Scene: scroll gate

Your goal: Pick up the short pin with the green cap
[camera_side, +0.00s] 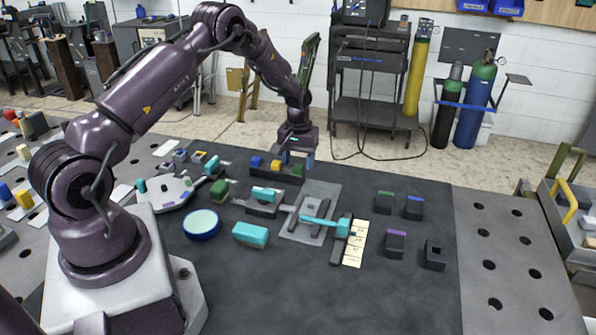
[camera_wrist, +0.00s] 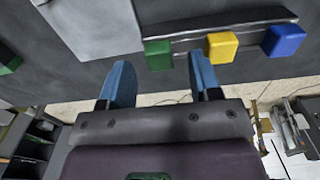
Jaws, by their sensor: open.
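A green cap (camera_wrist: 158,55) shows in the wrist view at the left end of a dark rack (camera_wrist: 230,25), beside a yellow cap (camera_wrist: 221,46) and a blue cap (camera_wrist: 284,40). The side view shows the same row, with the green cap (camera_side: 298,171) at its right end. The pin bodies are hidden, so their lengths cannot be told. My gripper (camera_side: 297,158) is over the right end of the rack. In the wrist view my gripper (camera_wrist: 160,62) has its two blue fingers apart, with the green cap appearing between their tips. Nothing is held.
A grey plate (camera_side: 300,236) with a turquoise handle (camera_side: 320,221) lies in front of the rack. Small dark blocks (camera_side: 395,243) stand to the right. A round blue-rimmed dish (camera_side: 202,224) and a turquoise block (camera_side: 250,235) lie nearer. The dark mat's front right is clear.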

